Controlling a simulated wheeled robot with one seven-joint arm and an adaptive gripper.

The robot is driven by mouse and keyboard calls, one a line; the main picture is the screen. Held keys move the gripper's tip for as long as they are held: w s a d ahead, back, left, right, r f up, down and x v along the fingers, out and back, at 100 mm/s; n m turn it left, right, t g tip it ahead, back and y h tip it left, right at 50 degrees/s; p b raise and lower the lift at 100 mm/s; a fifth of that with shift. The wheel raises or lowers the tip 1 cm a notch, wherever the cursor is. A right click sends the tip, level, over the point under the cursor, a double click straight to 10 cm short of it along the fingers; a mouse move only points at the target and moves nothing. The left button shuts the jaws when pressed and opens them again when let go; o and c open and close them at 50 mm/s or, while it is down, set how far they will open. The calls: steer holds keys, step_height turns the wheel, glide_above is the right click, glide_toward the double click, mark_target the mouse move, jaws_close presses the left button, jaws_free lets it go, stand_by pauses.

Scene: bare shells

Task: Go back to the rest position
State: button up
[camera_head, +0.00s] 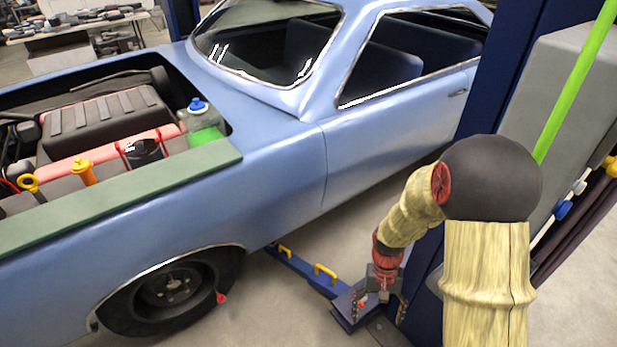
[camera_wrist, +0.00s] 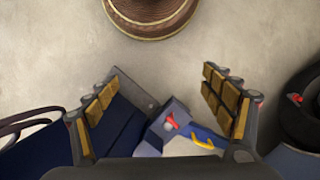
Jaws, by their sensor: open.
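My gripper (camera_head: 378,302) hangs low at the end of my arm, beside the blue lift post and over the lift's foot. In the wrist view my gripper (camera_wrist: 165,105) has its two padded fingers wide apart. Nothing is between the pads. The floor and part of the blue lift arm show below and between the fingers.
A blue car (camera_head: 270,170) with an open engine bay stands at the left, its front wheel (camera_head: 165,295) near the lift arm (camera_head: 310,272). A blue post (camera_head: 500,75) and grey box (camera_head: 570,95) stand close to my arm. A round brown object (camera_wrist: 150,15) is on the floor.

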steer(key=s+r+t, duration=0.3)
steer(key=s+r, duration=0.1)
steer(key=r, duration=0.8)
steer(key=s+r+n+t+p, duration=0.1)
steer(key=s+r+t, duration=0.2)
steer(key=r, duration=0.9)
steer(key=s+r+n+t+p, duration=0.1)
steer(key=s+r, duration=0.4)
steer(key=r, duration=0.7)
steer(key=shift+s+a+t, duration=0.15)
steer(key=shift+a+t, duration=0.1)
steer(key=shift+t, duration=0.65)
